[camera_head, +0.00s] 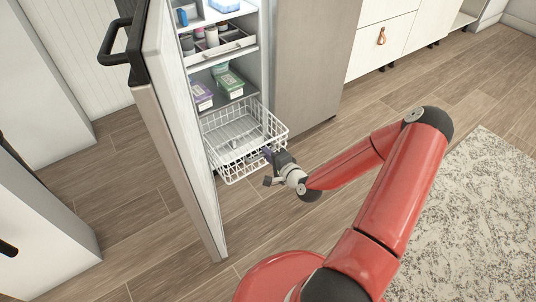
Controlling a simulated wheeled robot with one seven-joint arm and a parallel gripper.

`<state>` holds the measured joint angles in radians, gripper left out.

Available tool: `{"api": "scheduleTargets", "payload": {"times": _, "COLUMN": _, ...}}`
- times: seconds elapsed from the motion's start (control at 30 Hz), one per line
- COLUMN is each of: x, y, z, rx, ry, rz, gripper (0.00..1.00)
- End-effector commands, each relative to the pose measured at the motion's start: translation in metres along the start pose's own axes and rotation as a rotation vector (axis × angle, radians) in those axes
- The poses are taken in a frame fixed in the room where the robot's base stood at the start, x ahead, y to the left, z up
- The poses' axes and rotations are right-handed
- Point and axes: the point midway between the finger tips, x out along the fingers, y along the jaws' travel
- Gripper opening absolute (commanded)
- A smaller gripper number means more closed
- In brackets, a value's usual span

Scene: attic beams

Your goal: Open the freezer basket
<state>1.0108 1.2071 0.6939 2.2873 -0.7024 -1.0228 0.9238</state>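The white wire freezer basket (236,134) stands pulled out of the bottom of the open fridge-freezer, jutting past the cabinet front. Its inside looks mostly empty, with a small grey item near its floor. My gripper (268,157) is at the front right part of the basket, at the front rim. The fingertips are small and dark against the wires, so I cannot tell whether they are closed on the rim or only beside it. The freezer door (180,120) is swung open on the left, with a black handle (117,42).
Shelves above the basket hold green and purple boxes (229,80) and a tray with several jars (212,37). A grey panel (312,60) and white drawers (384,38) stand to the right. Wooden floor (330,150) is clear ahead; a patterned rug (490,210) lies right.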

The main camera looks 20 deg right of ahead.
Motion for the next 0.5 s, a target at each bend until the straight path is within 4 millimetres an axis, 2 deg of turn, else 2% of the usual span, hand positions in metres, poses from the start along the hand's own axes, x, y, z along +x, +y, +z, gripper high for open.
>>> {"api": "scheduleTargets", "payload": {"times": 0.07, "x": 0.0, "y": 0.0, "z": 0.0, "rx": 0.0, "ry": 0.0, "rz": 0.001, "gripper": 0.2}}
{"api": "scheduleTargets", "payload": {"times": 0.37, "x": -0.002, "y": 0.0, "z": 0.0, "rx": 0.0, "ry": 0.0, "rz": 0.001, "gripper": 0.2}}
{"api": "scheduleTargets", "payload": {"times": 0.5, "x": -0.017, "y": -0.001, "z": -0.001, "rx": 0.001, "ry": 0.001, "rz": 0.001, "gripper": 0.2}}
